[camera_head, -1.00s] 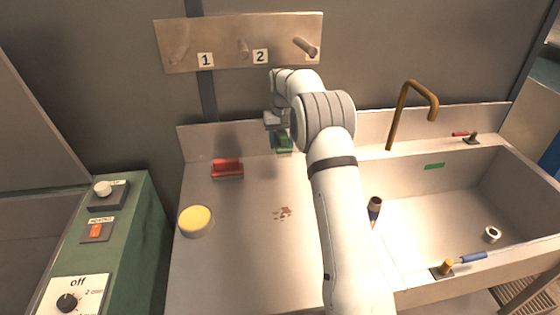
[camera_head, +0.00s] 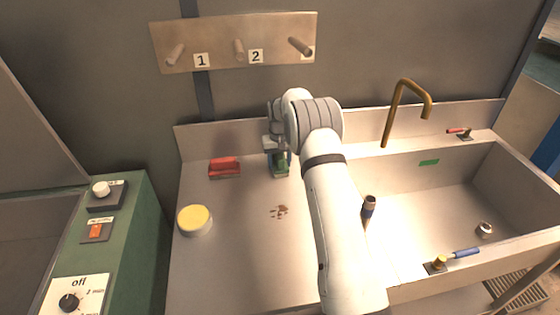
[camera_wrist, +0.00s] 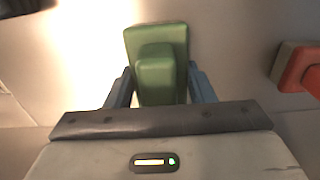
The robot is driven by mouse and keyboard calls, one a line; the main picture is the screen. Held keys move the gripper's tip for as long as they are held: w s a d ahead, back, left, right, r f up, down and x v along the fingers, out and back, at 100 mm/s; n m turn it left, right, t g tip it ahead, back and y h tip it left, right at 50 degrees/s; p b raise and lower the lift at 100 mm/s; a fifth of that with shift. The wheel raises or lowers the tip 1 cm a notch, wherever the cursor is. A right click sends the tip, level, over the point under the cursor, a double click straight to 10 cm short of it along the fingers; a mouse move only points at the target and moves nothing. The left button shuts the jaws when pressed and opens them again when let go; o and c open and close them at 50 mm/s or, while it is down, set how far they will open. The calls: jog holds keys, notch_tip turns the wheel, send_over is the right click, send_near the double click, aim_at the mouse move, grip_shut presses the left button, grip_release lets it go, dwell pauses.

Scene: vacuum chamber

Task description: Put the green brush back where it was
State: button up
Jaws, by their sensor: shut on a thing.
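The green brush (camera_head: 280,169) is on or just above the metal counter, right of the red brush, partly hidden by my gripper. In the wrist view the green brush (camera_wrist: 157,60) sits between the two fingers, its handle block towards me. My gripper (camera_head: 276,152) points down at it and is shut on it; the fingers also show in the wrist view (camera_wrist: 160,88). I cannot tell whether the brush touches the counter.
A red brush (camera_head: 225,167) lies on the counter to the left. A yellow-topped round container (camera_head: 195,220) stands at the front left. Brown spots (camera_head: 279,211) mark the counter. The sink (camera_head: 440,195) with its brass tap (camera_head: 397,105) is at the right. A peg board (camera_head: 235,42) is on the wall.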

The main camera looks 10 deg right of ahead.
jog(key=shift+f, duration=0.2)
jog(key=o, duration=0.9)
jog(key=shift+o, duration=0.2)
notch_tip(320, 180, up, 12)
jog(key=shift+r+b, duration=0.15)
jog(key=shift+b, duration=0.65)
jog(key=s+r+t, duration=0.1)
jog(key=s+r, duration=0.6)
jog(key=s, duration=0.3)
jog(key=s+r+t, duration=0.1)
jog(key=s+r, duration=0.5)
jog(key=s, duration=0.4)
jog(key=s+f, duration=0.2)
jog(key=s, duration=1)
jog(key=s+f+t, duration=0.1)
jog(key=s+f, duration=0.1)
jog(key=s, duration=1)
jog(key=shift+s+d+f, duration=0.2)
jog(key=shift+s+d, duration=0.05)
jog(key=shift+s, duration=0.15)
